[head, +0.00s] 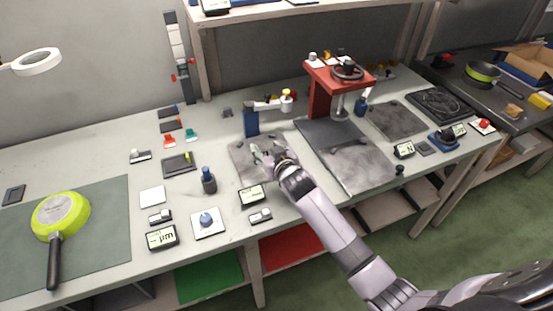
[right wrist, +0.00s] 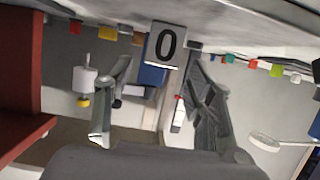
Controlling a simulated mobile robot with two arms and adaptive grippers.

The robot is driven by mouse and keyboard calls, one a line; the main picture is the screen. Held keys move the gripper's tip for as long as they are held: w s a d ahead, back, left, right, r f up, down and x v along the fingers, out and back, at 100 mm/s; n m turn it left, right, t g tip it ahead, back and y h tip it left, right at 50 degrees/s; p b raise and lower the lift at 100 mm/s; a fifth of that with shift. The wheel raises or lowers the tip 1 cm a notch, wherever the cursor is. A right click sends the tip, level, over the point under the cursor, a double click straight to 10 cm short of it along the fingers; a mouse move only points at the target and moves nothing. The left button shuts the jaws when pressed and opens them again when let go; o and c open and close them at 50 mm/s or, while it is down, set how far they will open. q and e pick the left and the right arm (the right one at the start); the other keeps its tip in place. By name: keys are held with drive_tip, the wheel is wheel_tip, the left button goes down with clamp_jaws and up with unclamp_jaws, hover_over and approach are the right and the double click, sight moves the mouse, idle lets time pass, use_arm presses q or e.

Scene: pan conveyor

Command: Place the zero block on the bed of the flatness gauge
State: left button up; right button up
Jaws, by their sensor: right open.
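The zero block (right wrist: 167,45), a pale block with a black 0 on its face, shows in the right wrist view between my right gripper's fingers. That view is upside down; the block appears to stand on the light grey bed (right wrist: 235,12). My right gripper (right wrist: 153,105) is open, one finger on each side of the block; finger contact is unclear. In the head view my right gripper (head: 264,156) is low over the grey bed (head: 240,168) of the flatness gauge and largely hides the block. The gauge's blue post (head: 251,123) stands behind. My left gripper is out of view.
The gauge arm with its yellow-topped head (head: 286,102) overhangs the bed close to my gripper. A red press (head: 320,92) stands to the right. A display (head: 251,195) and a dark blue knobbed object (head: 208,181) are nearby. A green pan (head: 62,212) lies at left.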

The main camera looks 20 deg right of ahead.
drive_tip(key=v, duration=1)
drive_tip(key=shift+s+d, duration=0.1)
